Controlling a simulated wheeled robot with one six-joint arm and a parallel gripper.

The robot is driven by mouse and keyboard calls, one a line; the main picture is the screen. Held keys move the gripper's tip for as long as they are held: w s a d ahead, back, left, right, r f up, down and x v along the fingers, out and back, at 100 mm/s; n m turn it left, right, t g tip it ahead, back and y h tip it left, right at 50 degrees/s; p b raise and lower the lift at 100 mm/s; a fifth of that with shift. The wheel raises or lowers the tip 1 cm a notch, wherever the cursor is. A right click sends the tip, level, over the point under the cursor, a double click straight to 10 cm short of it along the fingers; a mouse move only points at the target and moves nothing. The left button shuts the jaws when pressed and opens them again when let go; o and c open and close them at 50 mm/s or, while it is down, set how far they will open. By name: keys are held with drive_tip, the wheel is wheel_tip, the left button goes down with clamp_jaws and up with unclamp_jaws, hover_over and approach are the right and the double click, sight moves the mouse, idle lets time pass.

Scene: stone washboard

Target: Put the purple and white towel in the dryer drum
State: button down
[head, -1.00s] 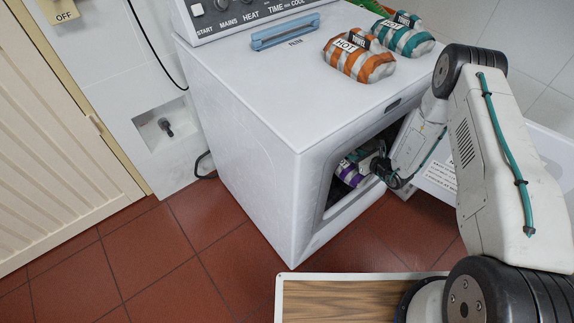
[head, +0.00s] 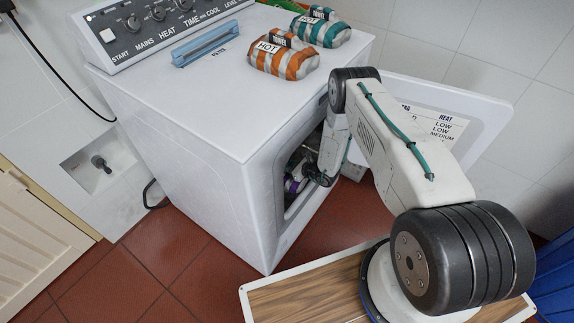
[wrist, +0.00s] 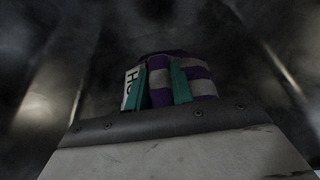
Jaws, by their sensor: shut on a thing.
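The purple and white towel (head: 293,185) shows in part through the dryer's front opening in the head view. In the wrist view the rolled towel (wrist: 205,82) is between the two teal fingers of my gripper (wrist: 160,85), with part of a white label at its left. My gripper is shut on it. Around it in the wrist view are the dark, blurred metal walls of the dryer drum (wrist: 45,75). My arm reaches in through the opening of the white dryer (head: 200,120). Most of the gripper is hidden in the head view.
The dryer door (head: 480,105) stands open to the right, behind my arm. An orange and white towel (head: 285,60), a teal and white towel (head: 322,30) and a blue lint filter (head: 206,44) lie on the dryer top. Red tiled floor (head: 165,265) is clear at left.

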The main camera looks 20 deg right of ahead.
idle(0.3)
drive_tip(key=c, duration=1.2)
unclamp_jaws()
drive_tip(key=shift+f, duration=0.15)
drive_tip(key=shift+r, duration=0.2)
drive_tip(key=v, duration=1.2)
drive_tip(key=shift+d+f, duration=0.1)
drive_tip(key=shift+f, duration=0.05)
